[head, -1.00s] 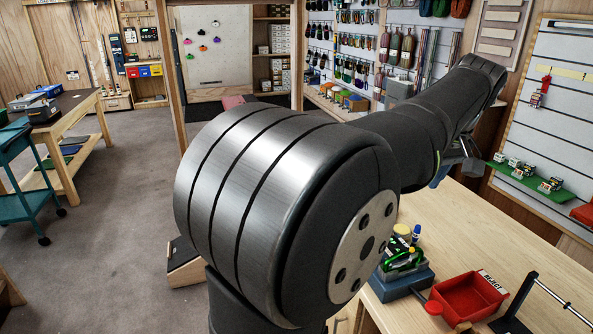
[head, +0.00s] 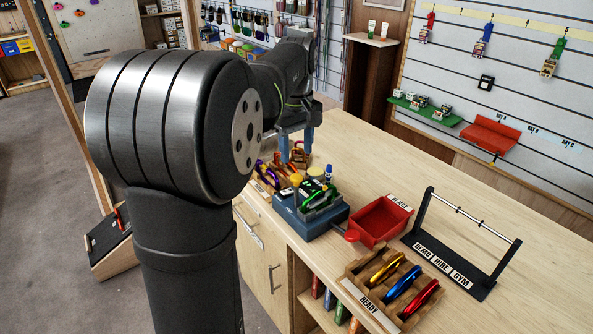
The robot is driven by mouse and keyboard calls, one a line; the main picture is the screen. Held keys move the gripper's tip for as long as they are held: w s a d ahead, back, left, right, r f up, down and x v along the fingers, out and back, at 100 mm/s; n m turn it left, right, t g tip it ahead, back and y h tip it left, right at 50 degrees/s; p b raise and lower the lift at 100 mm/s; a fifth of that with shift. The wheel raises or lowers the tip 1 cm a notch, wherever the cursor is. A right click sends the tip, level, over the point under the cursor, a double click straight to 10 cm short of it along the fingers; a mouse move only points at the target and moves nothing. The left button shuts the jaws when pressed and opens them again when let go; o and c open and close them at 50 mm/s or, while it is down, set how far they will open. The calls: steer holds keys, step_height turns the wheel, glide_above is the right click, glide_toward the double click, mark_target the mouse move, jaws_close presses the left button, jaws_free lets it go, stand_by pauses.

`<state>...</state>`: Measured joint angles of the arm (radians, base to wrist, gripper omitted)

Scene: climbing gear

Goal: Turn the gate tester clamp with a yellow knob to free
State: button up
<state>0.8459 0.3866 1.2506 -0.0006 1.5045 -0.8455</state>
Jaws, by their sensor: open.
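The gate tester is a blue-grey block (head: 312,226) on the wooden bench, with a green carabiner (head: 322,199) on its top. A small yellow knob (head: 296,180) shows at its back left. Its exact angle is too small to tell. A pale yellow round thing (head: 316,172) is close behind; I cannot tell if it belongs to the tester. My gripper (head: 296,154) has blue fingers pointing down. It is open, behind and above the tester in the picture, and appears apart from the knob. Nothing shows held between the fingers.
Several coloured carabiners (head: 268,176) lie left of the tester. The back right bench is clear.

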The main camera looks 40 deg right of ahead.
mark_target(297, 176)
step_height(297, 176, down, 7)
steer(key=shift+r, duration=0.1)
stand_by(0.3)
jaws_close()
